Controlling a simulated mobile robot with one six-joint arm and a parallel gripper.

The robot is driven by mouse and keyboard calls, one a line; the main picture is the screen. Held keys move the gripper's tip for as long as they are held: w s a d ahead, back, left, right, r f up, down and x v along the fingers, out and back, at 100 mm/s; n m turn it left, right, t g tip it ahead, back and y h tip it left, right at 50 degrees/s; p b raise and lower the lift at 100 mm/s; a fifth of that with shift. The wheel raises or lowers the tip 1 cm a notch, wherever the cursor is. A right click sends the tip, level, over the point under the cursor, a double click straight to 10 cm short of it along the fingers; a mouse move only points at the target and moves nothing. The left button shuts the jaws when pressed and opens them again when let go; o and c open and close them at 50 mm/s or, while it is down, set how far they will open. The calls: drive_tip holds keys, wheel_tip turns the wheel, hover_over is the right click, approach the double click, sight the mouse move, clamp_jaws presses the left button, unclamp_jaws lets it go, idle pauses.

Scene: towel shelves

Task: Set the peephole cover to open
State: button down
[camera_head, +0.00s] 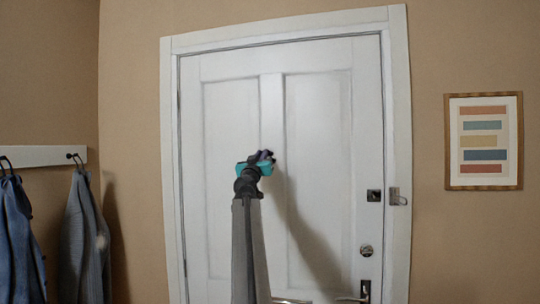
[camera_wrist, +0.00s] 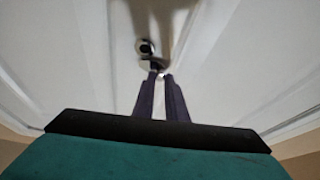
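The white door (camera_head: 318,120) is shut in the head view, with my gripper (camera_head: 268,156) at its middle rail. In the wrist view, the peephole (camera_wrist: 145,47) shows as a dark round hole with a bright rim, uncovered in large part. A shiny round piece, seemingly the peephole cover (camera_wrist: 152,63), lies just below it, partly hidden by my fingertips. My gripper's two dark fingers (camera_wrist: 162,76) are close together with a narrow gap. A small bright bit shows between the tips; I cannot tell if they grip it. The arm hides the peephole in the head view.
A latch (camera_head: 375,196), a round lock (camera_head: 366,250) and a lever handle (camera_head: 358,296) sit along the door's right edge. Coats (camera_head: 84,240) hang on a rack (camera_head: 42,156) at the left. A framed picture (camera_head: 484,141) hangs at the right.

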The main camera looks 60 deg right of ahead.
drive_tip(key=shift+s+d+f+n, duration=0.15)
drive_tip(key=shift+s+n, duration=0.15)
drive_tip(key=shift+n, duration=0.3)
drive_tip(key=c, duration=2)
unclamp_jaws()
drive_tip(key=shift+c, duration=0.2)
drive_tip(key=shift+o, duration=1.4)
drive_tip(key=shift+s, duration=0.25)
drive_tip(key=shift+w, duration=0.2)
drive_tip(key=shift+t, duration=0.3)
drive_tip(key=b+v, duration=0.4)
drive_tip(key=v, duration=1)
drive_tip(key=shift+r, duration=0.4)
drive_tip(key=shift+s, duration=0.1)
